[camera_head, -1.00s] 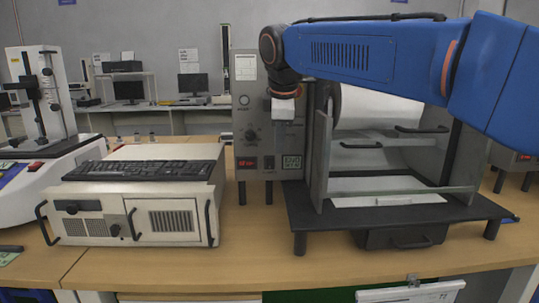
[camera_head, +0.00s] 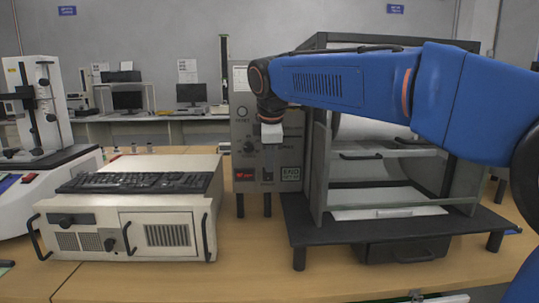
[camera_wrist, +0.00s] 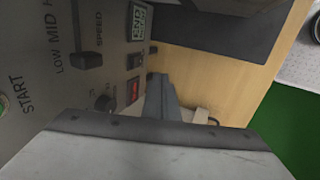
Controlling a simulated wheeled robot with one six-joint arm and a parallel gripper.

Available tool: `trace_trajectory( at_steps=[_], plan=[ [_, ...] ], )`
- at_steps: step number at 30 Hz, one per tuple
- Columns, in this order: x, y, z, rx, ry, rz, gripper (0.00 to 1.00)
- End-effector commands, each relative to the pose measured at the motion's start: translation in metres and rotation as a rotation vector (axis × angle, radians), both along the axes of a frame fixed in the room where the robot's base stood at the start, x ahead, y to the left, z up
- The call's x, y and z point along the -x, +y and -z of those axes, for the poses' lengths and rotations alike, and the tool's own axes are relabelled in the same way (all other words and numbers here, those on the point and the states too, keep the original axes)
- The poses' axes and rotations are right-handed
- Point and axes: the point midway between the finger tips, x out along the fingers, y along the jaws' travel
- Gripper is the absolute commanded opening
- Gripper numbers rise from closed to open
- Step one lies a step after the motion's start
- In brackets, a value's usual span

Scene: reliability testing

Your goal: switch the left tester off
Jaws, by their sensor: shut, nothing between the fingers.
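The left tester's grey control panel (camera_head: 243,150) stands upright at the left of its dark-framed chamber. Its red lit switch (camera_head: 246,177) is low on the panel, left of the END display (camera_head: 291,174). My gripper (camera_head: 268,155) is shut and empty, pointing down in front of the panel. In the wrist view its fingertips (camera_wrist: 154,78) appear close beside the red switch; contact cannot be told.
The chamber's black base plate (camera_head: 400,233) juts out right of the panel. A beige case (camera_head: 110,229) with a black keyboard (camera_head: 140,182) stands to the left on the wooden table (camera_head: 185,285). A white test stand (camera_head: 45,110) is farther left.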

Motion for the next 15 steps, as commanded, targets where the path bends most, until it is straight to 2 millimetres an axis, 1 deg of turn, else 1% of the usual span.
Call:
trace_trajectory(
  at_steps=[1, 10, 15],
  plan=[
    [-0.004, 0.0, 0.009, 0.001, 0.002, 0.0, 0.0],
    [-0.022, 0.0, 0.05, 0.001, 0.002, 0.0, 0.0],
    [-0.044, 0.0, 0.046, -0.001, 0.001, 0.002, 0.0]
  ],
)
